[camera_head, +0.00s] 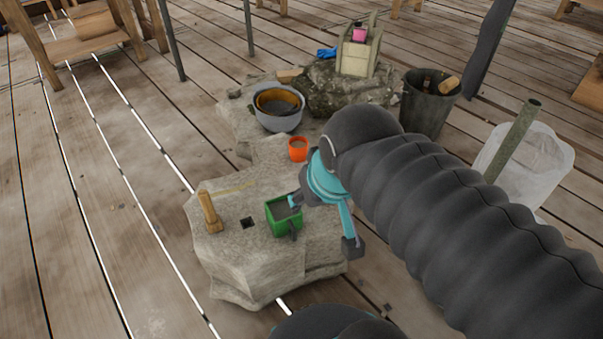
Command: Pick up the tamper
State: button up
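The tamper is most likely the small wooden tool (209,212) standing upright on the left part of the pale stone block (230,262). It has a narrow shaft and a wider foot. My gripper (322,223), teal with dark fingertips, is over the right side of the block, well to the right of the wooden tool. Its fingers are spread apart, with nothing visible between them. One fingertip is close to the green box (285,228), which holds grey material; I cannot tell whether they touch.
An orange cup (298,152) and nested bowls (278,121) stand behind. A black bucket (425,115) and a pale translucent bin (550,160) are right. Plank floor (110,220) is clear at left.

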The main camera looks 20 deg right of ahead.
aim_at(212, 220)
jog(key=u, duration=0.3)
jog(key=k, duration=1)
jog(key=z, duration=0.3)
